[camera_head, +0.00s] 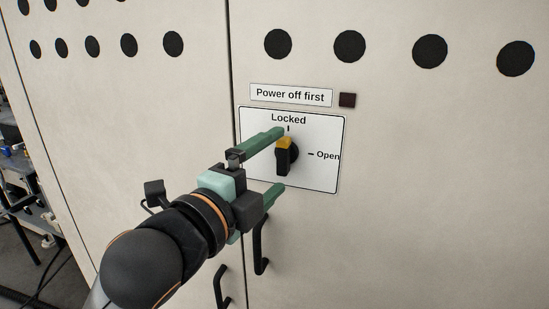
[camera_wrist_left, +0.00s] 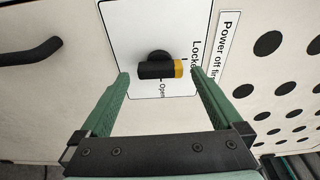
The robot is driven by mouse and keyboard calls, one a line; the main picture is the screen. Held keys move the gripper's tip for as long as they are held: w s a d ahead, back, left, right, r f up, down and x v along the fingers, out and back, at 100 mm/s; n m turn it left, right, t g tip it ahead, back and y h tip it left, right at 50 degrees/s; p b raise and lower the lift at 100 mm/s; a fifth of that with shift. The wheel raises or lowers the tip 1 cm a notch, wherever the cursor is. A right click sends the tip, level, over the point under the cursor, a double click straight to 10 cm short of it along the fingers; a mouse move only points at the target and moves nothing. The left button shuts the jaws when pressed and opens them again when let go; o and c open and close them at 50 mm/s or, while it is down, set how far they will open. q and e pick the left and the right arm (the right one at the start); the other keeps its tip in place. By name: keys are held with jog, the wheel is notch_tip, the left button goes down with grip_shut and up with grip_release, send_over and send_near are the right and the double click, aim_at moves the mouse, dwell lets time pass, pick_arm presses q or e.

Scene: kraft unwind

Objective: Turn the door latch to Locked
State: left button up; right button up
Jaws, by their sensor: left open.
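The door latch (camera_head: 284,160) is a black knob with a yellow tip on a white plate (camera_head: 322,181) on the cabinet door. Its yellow tip points up at the Locked mark, and the Open mark lies to its right. In the left wrist view the latch (camera_wrist_left: 154,70) shows between the fingers, its yellow end towards the Locked label. My left gripper (camera_head: 277,161) is open in front of the plate, with one green finger above and left of the knob and one below it. In the wrist view the fingers (camera_wrist_left: 159,74) stand apart from the knob. My right gripper is out of view.
Black door handles (camera_head: 260,246) stick out below, close to my left gripper. Round vent holes (camera_head: 350,46) run along the top. Shelving stands at far left.

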aim_at(285, 161)
pick_arm(q)
jog(key=shift+d+p+v, duration=0.25)
jog(key=shift+p+v, duration=0.2)
jog(key=shift+v, duration=1.1)
jog(key=shift+s, duration=0.15)
jog(key=s+a+f+n+g+y, duration=0.1)
jog(key=a+f+n+g+y, duration=0.2)
jog(key=f, duration=0.5)
jog(key=s+a+f+n+y, duration=0.1)
jog(key=a+f+n, duration=0.2)
jog(key=f+n, duration=0.4)
jog(key=a+f+n+g+y, duration=0.2)
jog(key=a+f+n, duration=0.15)
jog(key=f, duration=0.55)
jog(key=s+a+f+n+g+y, duration=0.1)
jog(key=s+a+f+n+g, duration=0.35)
jog(key=s+f, duration=0.4)
jog(key=s+a+f+n+g+y, duration=0.1)
jog(key=s+a+f+n+g, duration=0.3)
jog(key=s+f, duration=0.45)
jog(key=w+d+f+t, duration=0.1)
jog(key=w+f+t, duration=0.1)
jog(key=f, duration=0.4)
jog(key=w+d+f+t+h, duration=0.1)
jog(key=d+f+t, duration=0.1)
jog(key=f+t, duration=0.3)
jog(key=shift+w+d+f+h, duration=0.3)
jog(key=shift+w+f, duration=0.05)
jog(key=shift+f, duration=0.2)
